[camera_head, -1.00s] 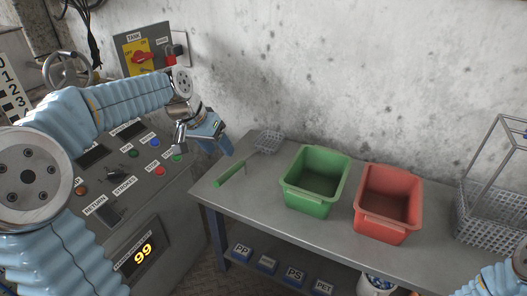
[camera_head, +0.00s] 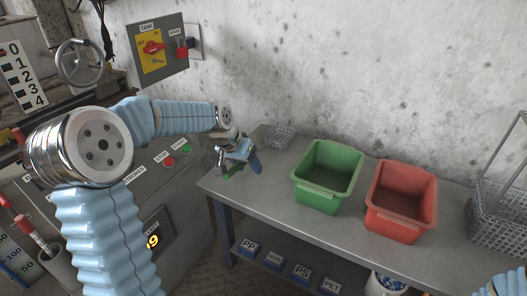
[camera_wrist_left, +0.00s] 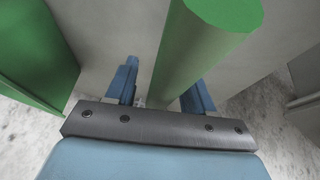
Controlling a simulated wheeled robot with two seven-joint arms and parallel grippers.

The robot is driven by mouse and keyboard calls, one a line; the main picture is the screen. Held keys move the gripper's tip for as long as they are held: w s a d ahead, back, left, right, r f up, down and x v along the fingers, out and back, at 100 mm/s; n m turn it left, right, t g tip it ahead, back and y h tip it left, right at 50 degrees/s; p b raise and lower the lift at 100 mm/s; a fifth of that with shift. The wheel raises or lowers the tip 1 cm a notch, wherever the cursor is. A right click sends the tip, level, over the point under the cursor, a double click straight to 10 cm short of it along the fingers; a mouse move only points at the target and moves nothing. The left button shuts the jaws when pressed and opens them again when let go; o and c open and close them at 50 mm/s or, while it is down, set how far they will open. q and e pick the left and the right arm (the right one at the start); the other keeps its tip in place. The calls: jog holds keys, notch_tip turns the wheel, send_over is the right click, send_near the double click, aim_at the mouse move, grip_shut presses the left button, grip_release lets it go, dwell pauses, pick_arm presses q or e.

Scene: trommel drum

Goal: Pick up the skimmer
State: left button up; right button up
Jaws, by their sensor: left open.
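The skimmer lies on the grey table, its wire-mesh head (camera_head: 281,135) toward the wall. Its green handle is mostly hidden behind my left gripper (camera_head: 238,163) in the head view. In the left wrist view the green handle (camera_wrist_left: 207,45) runs between the two blue fingers of my left gripper (camera_wrist_left: 165,86), which is open around it. A gap shows between the left finger and the handle; contact on the other side is unclear. My right gripper is not in view; only part of my right arm shows at the lower right corner.
A green bin (camera_head: 326,197) stands right of the skimmer and a red bin (camera_head: 398,224) beyond it. A wire basket (camera_head: 497,226) is at the far right. The control panel (camera_head: 180,150) is to the left, and the wall is close behind.

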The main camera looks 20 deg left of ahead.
pick_arm(q)
jog(key=shift+c, duration=0.5)
grip_shut()
jog(key=shift+r, duration=0.2)
